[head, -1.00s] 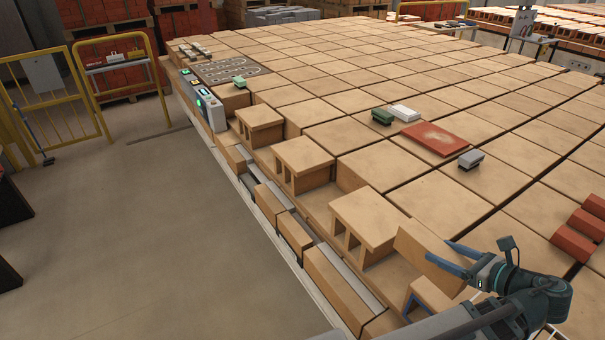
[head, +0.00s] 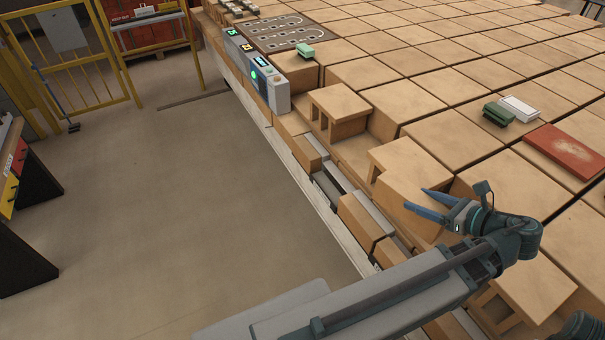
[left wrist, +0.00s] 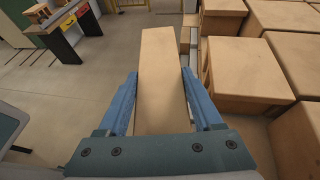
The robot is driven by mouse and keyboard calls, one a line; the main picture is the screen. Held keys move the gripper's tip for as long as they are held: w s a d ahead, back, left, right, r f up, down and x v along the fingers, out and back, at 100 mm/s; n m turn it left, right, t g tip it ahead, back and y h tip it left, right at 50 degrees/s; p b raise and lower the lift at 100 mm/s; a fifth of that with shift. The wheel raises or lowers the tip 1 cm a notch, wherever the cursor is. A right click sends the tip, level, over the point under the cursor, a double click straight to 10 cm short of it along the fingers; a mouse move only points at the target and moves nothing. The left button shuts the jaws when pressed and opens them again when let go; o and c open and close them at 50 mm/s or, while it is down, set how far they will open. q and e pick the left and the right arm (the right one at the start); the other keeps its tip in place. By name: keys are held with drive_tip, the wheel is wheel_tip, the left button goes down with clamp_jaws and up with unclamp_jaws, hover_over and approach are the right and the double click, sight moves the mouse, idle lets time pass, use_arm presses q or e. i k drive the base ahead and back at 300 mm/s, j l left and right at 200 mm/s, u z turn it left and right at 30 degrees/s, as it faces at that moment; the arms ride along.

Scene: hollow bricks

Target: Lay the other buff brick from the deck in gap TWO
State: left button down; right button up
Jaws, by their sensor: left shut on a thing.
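My left gripper (head: 432,204) reaches over the near edge of the brick deck. Its blue fingers are shut on a buff brick, which shows long and flat between them in the left wrist view (left wrist: 164,75). In the head view the held brick (head: 424,228) is partly hidden by the fingers and blends with the bricks behind. Hollow buff bricks (head: 340,103) stand along the deck edge with recesses between them. I cannot read which recess is gap TWO. My right gripper is not in view.
A control box (head: 268,80) with green lights stands at the deck edge. Green (head: 498,114) and white (head: 520,108) blocks and a red slab (head: 565,152) lie on the deck. The floor (head: 170,210) on the left is clear up to a yellow gate (head: 85,62).

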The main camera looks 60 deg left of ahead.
sight(329, 188)
drive_tip(key=k+j, duration=0.1)
drive_tip(key=j, duration=0.45)
drive_tip(key=k+j+u, duration=0.15)
drive_tip(key=j, duration=1)
drive_tip(key=u, duration=0.05)
